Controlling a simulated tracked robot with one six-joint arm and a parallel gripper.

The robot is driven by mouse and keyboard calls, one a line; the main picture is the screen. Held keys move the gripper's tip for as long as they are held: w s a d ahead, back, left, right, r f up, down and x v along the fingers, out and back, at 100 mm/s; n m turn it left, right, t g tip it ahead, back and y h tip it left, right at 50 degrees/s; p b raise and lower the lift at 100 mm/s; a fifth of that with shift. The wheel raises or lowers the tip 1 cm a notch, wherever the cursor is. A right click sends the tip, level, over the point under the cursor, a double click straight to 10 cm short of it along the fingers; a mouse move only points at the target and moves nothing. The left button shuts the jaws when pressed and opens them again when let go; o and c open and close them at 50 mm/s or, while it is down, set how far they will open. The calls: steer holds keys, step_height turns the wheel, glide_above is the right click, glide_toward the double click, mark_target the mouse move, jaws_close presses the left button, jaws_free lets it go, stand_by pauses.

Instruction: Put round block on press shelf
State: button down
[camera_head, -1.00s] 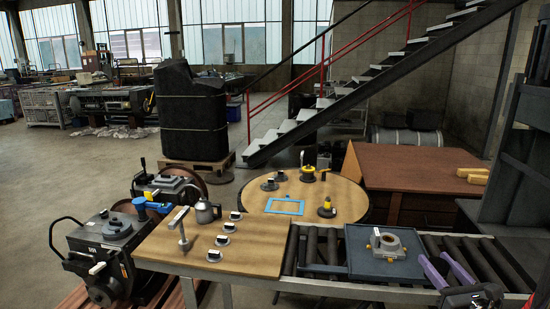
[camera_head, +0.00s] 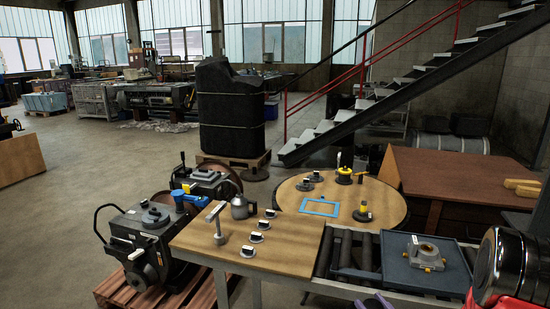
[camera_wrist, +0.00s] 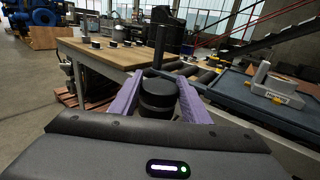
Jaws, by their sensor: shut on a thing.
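My gripper (camera_wrist: 156,100) has purple fingers and is shut on a black round block (camera_wrist: 157,93) in the wrist view. The block is a short dark cylinder between the fingers; its lower part is hidden by the gripper body. A dark upright post shows just beyond it, and I cannot tell if it belongs to the block. In the head view only bits of the purple fingers (camera_head: 374,302) show at the bottom edge, and the block is out of sight there. I cannot make out the press shelf in either current view.
A wooden table (camera_head: 190,238) holds small black-and-white pieces. Beside it, a roller conveyor (camera_head: 352,258) carries a blue-grey tray (camera_head: 393,275) with a grey housing (camera_head: 425,252). A round table (camera_head: 300,190) stands behind. Open floor (camera_head: 90,190) lies to the left.

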steer(key=a+f+n+g+y, duration=0.1)
steer(key=a+f+n+y, duration=0.1)
steer(key=a+f, duration=0.4)
steer(key=a+y, duration=0.1)
steer(key=a, duration=0.4)
steer(key=shift+s+a+y, duration=0.25)
steer(key=shift+s+y, duration=0.05)
steer(key=shift+d, duration=0.1)
